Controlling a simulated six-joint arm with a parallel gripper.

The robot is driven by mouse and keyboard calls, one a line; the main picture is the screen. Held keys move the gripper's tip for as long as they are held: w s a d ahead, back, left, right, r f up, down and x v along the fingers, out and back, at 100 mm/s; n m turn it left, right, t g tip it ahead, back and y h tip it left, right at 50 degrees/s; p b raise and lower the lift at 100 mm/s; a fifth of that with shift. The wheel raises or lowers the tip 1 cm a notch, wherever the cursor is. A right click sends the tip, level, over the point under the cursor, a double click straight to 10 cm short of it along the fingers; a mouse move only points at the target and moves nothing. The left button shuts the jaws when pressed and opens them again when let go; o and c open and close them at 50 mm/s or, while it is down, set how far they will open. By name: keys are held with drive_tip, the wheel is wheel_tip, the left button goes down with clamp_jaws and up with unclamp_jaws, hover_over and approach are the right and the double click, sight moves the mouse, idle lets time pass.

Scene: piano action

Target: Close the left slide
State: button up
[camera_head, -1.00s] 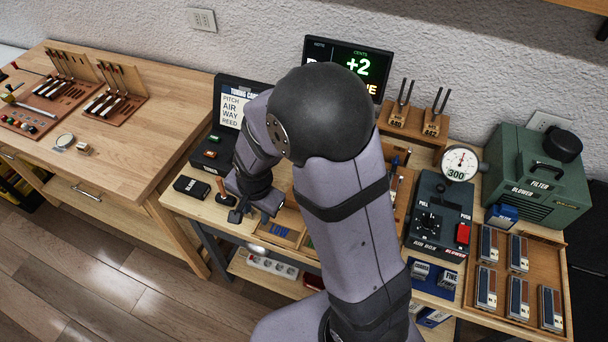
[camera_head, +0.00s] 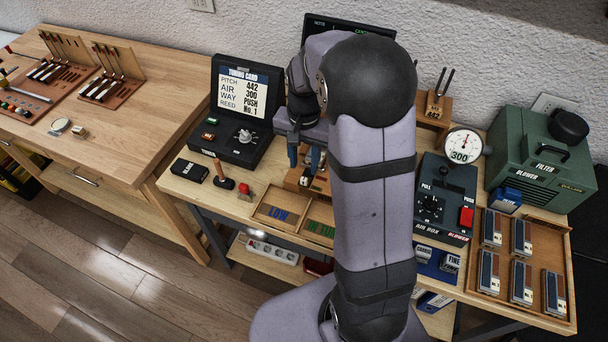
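My gripper (camera_head: 305,157) is at the middle of the bench, pointing down over a small wooden fixture (camera_head: 292,186) with pale metal parts. Its two blue-grey fingers look apart, one on each side of the fixture's upper part. I cannot tell whether they touch it. I cannot clearly make out the left slide; it may be among these small parts, which the gripper and my arm partly hide.
A black tuner box with a card (camera_head: 250,90) stands left of the gripper. An upright wooden-handled lever (camera_head: 222,172) and a red knob (camera_head: 244,188) are nearer. A LOW tray (camera_head: 278,213) lies in front. The air box (camera_head: 430,207) and green blower (camera_head: 540,165) stand right.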

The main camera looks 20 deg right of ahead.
sight(304, 178)
drive_tip(key=shift+f+p, duration=0.75)
drive_tip(key=shift+f, duration=2.45)
drive_tip(key=shift+c, duration=0.6)
